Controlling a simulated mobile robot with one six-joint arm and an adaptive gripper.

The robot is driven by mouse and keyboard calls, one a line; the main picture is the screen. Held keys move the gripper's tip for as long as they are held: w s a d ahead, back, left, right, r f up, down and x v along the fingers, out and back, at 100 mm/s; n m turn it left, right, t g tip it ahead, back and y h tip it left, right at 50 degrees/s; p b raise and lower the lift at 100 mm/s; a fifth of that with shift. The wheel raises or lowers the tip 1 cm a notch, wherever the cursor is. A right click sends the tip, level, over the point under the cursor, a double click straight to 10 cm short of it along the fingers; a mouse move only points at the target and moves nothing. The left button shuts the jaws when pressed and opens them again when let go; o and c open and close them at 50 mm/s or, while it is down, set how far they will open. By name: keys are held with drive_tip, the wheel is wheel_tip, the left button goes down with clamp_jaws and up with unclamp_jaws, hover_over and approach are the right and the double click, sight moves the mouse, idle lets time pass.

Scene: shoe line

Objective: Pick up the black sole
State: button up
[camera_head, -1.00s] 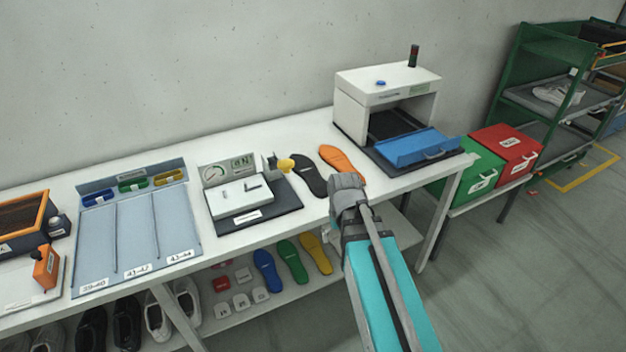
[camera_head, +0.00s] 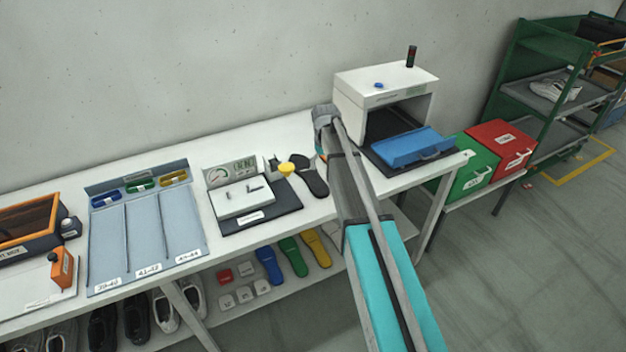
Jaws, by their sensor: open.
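The black sole (camera_head: 312,181) lies flat on the white workbench (camera_head: 301,212), to the right of the grey and white gauge station. My arm reaches up across the picture from the lower right and bends down at its far end. My gripper (camera_head: 321,153) is open, small in the picture and mostly hidden by the arm. It is over the bench close to the right side of the black sole; I cannot tell whether it touches it.
The gauge station (camera_head: 258,222) with a yellow knob (camera_head: 286,168) stands close left of the sole. A white machine (camera_head: 384,84) with a blue flap (camera_head: 412,147) stands to the right. A sorting tray (camera_head: 130,236) lies further left. Several coloured soles are on the lower shelf.

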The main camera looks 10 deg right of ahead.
drive_tip(key=shift+f, duration=0.1)
drive_tip(key=b, duration=0.7)
hover_over(324, 193)
drive_tip(key=f, duration=0.6)
drive_tip(key=shift+s+a+f, duration=0.1)
drive_tip(key=shift+a+f, duration=0.15)
drive_tip(key=shift+f+b, duration=0.85)
drive_tip(key=shift+f, duration=0.15)
drive_tip(key=shift+d+f, duration=0.1)
drive_tip(key=shift+d+f+b, duration=0.1)
drive_tip(key=shift+f+b, duration=2.4)
drive_tip(key=shift+b, duration=0.05)
drive_tip(key=c, duration=1.1)
drive_tip(key=shift+w+r, duration=0.15)
drive_tip(key=shift+w, duration=0.05)
